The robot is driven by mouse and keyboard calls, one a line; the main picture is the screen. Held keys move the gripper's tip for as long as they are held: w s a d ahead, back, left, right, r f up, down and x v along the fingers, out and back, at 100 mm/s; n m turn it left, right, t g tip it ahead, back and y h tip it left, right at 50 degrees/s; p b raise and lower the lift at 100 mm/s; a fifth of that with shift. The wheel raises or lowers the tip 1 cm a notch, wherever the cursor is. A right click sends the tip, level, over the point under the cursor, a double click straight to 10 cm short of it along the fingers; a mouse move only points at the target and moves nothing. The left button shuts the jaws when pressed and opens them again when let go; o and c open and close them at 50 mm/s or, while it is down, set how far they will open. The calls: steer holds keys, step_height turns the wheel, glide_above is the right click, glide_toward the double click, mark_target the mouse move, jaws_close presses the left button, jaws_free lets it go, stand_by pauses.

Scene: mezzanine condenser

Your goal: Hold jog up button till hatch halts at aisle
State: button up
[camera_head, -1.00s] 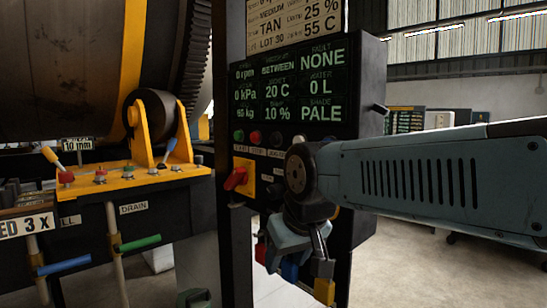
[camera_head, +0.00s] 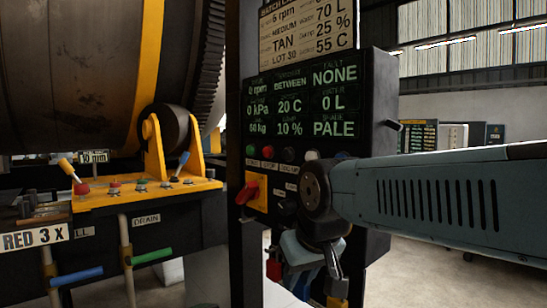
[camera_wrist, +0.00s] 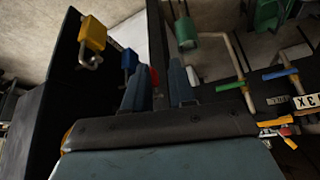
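The dark control panel (camera_head: 370,75) stands centre-right in the head view. Its display reads 0 rpm, BETWEEN, 0 kPa and fault NONE. Below is a row of buttons, including a green button (camera_head: 250,150), a red button (camera_head: 268,152) and a white button (camera_head: 311,155). Their small labels are unreadable, so I cannot tell which is jog up. The drum (camera_head: 70,70) fills the upper left; no hatch shows. My gripper (camera_wrist: 156,66) hangs in front of the panel's lower part, below the button row. Its two fingers are apart with nothing held; no button touches them.
A red rotary handle (camera_head: 247,192) sits on a yellow plate left of my wrist. A yellow padlock (camera_wrist: 92,35) and a blue padlock (camera_wrist: 129,60) hang near my fingers. A yellow bracket with levers (camera_head: 150,190) stands left. Open floor lies right.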

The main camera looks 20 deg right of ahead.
jaws_close()
stand_by(1.3)
